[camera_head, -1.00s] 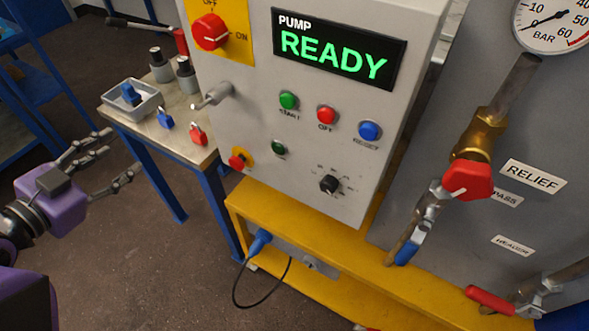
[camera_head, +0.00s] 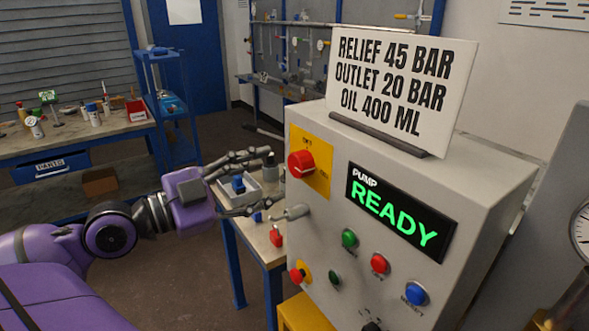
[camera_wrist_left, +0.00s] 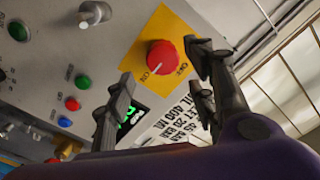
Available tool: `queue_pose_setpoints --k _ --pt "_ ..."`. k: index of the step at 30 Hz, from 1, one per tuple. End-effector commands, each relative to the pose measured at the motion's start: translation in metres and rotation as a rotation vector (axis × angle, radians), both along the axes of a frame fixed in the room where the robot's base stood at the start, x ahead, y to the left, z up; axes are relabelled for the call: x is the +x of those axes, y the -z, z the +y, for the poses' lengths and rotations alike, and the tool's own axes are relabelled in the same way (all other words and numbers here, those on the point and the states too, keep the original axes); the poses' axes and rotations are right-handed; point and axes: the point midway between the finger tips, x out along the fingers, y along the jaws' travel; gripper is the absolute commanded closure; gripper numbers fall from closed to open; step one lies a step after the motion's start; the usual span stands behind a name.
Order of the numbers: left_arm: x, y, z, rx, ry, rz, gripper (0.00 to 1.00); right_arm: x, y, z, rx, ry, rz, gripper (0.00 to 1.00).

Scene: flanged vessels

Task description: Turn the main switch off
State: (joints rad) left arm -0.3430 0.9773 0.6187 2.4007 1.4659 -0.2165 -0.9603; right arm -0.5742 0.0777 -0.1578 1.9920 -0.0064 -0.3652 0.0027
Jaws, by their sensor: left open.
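The main switch (camera_head: 300,163) is a red rotary knob on a yellow plate (camera_head: 318,186), at the upper left of the grey pump panel's front. In the left wrist view the knob (camera_wrist_left: 161,57) has a white mark turned towards the ON label. My left gripper (camera_head: 262,181) is open and empty, a little left of the switch in the head view, with its fingers reaching towards the panel. In the wrist view its fingers (camera_wrist_left: 165,75) spread on either side below the knob, apparently without touching it. My right gripper is not in view.
A metal handle (camera_head: 290,213) sticks out below the switch. The green-lit READY display (camera_head: 400,210) and several buttons are to the right. A sign (camera_head: 400,90) stands on the cabinet. A small table (camera_head: 262,240) with a tray and padlocks stands beneath the gripper.

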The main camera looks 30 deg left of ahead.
Motion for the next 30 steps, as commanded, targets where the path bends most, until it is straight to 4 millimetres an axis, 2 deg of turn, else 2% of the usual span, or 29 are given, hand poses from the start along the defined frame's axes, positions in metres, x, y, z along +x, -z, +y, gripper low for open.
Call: queue_pose_setpoints --k 1,3,15,28,30 --pt "0.005 -0.007 -0.002 -0.003 0.000 -0.011 0.50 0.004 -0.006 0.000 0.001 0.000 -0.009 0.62" --pt "0.012 -0.009 -0.006 -0.004 0.000 -0.012 0.50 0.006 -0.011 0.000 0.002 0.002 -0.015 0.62" --pt "0.053 -0.004 -0.022 -0.003 -0.003 -0.005 0.50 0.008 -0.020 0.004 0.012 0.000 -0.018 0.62" --pt "0.060 -0.001 -0.025 -0.001 -0.002 0.001 0.50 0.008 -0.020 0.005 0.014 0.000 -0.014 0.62" --pt "0.060 -0.001 -0.025 -0.001 -0.002 0.001 0.57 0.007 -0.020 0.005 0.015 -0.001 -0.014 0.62"
